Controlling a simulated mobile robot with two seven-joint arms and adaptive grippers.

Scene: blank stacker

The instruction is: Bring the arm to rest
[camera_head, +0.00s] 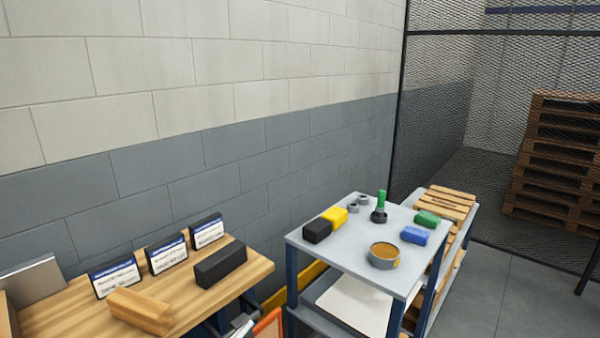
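Neither of my grippers nor any of my arm links shows in the head view. A wooden-topped bench (205,292) is at lower left. It carries a wooden block (141,311), a long black block (221,265) and three labelled cards (167,254).
A block wall (200,120) runs behind the bench and table. A mesh fence (470,90) stands at the right, with stacked wooden pallets (555,160) behind it. Wooden slats (445,203) lie beside the grey table. Floor (500,290) at the lower right is clear.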

